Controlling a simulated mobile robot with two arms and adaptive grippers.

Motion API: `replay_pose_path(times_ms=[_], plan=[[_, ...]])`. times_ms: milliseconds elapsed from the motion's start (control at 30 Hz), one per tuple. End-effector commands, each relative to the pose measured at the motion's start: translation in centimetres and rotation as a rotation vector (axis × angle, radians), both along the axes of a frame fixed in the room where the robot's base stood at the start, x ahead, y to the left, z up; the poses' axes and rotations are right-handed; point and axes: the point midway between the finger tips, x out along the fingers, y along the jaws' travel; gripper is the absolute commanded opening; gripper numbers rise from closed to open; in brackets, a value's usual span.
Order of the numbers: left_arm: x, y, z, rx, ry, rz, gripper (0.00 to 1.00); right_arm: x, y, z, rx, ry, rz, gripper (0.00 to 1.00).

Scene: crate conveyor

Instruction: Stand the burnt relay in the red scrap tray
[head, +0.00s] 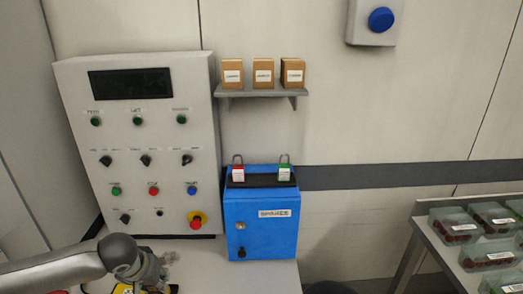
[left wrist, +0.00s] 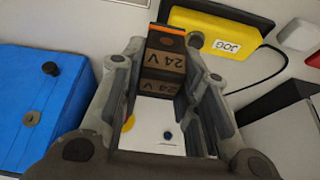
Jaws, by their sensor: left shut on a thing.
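My left gripper (head: 150,272) is low at the bottom left of the head view, above the bench top. In the left wrist view its fingers (left wrist: 165,58) are shut on a relay (left wrist: 162,64), an orange-brown and black block marked "24 V". I cannot tell whether the relay is burnt. The head view does not show the relay clearly. My right gripper is not in view.
A blue cabinet (head: 262,222) with two padlocks stands right of the control panel (head: 140,140). In the left wrist view a yellow box marked "JOG" (left wrist: 217,32) with a black cable lies beyond the fingers. Clear crates (head: 457,228) stand at right.

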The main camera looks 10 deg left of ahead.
Motion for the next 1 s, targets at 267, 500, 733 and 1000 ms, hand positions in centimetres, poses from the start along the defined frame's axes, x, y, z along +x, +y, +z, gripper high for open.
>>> replay_pose_path(times_ms=[267, 500, 733, 1000], plan=[[0.7, -7.4, 4.0, -0.007, -0.011, -0.075, 0.02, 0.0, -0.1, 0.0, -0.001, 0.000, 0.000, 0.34], [-0.4, -14.5, 9.7, -0.003, -0.010, -0.184, 0.02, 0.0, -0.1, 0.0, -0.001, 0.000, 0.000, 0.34], [-1.4, -16.8, 12.1, 0.000, -0.003, -0.235, 0.02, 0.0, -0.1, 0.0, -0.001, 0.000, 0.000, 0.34], [-1.5, -16.9, 12.2, 0.000, -0.001, -0.235, 0.02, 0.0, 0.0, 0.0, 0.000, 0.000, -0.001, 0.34]])
